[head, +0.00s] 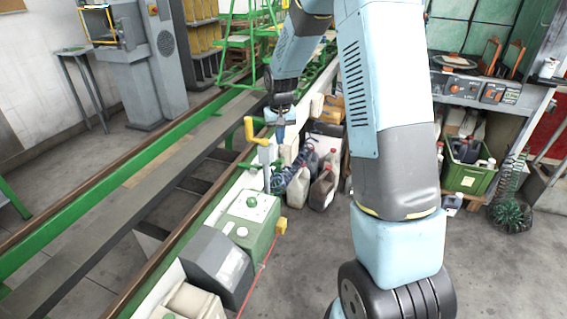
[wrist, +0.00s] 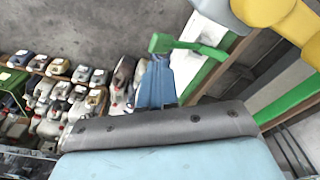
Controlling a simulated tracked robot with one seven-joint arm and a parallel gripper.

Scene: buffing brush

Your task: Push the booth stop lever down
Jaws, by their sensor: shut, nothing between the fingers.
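The booth stop lever (head: 250,131) has a yellow handle and appears upright beside the green rail, behind the green control box (head: 246,215). A large yellow part, probably its handle (wrist: 278,14), fills the upper right corner of the wrist view. My gripper (head: 281,133) points down just right of the handle in the head view. It also shows in the wrist view (wrist: 156,70), with its blue fingers together and nothing between them. I cannot tell whether it touches the lever.
Several jugs (head: 322,182) stand on the floor right of the rail. The green rail (head: 110,203) runs diagonally at the left. A grey box (head: 217,262) sits in front of the green control box. A workbench (head: 480,90) with a green crate (head: 468,178) below stands at the right.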

